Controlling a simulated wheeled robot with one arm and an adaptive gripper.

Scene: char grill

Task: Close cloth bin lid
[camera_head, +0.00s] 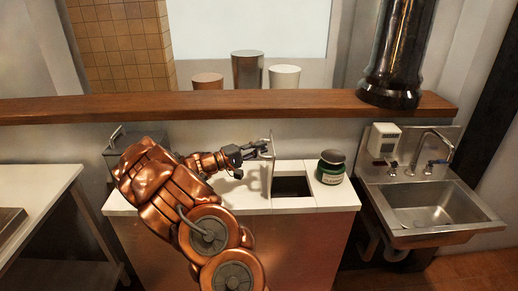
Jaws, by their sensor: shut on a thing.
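The cloth bin is a dark rectangular opening (292,187) in the white counter top. Its pale lid (270,173) stands about upright at the left edge of the opening, so the bin is open. My gripper (262,149) is at the upper part of the lid, on its left side, and is shut on it. The exact contact is too small to make out.
A dark green jar (331,167) stands on the counter right of the opening. A metal box (122,141) is behind my arm on the left. A wooden ledge (200,105) runs behind the counter. A steel sink (425,205) is at the right.

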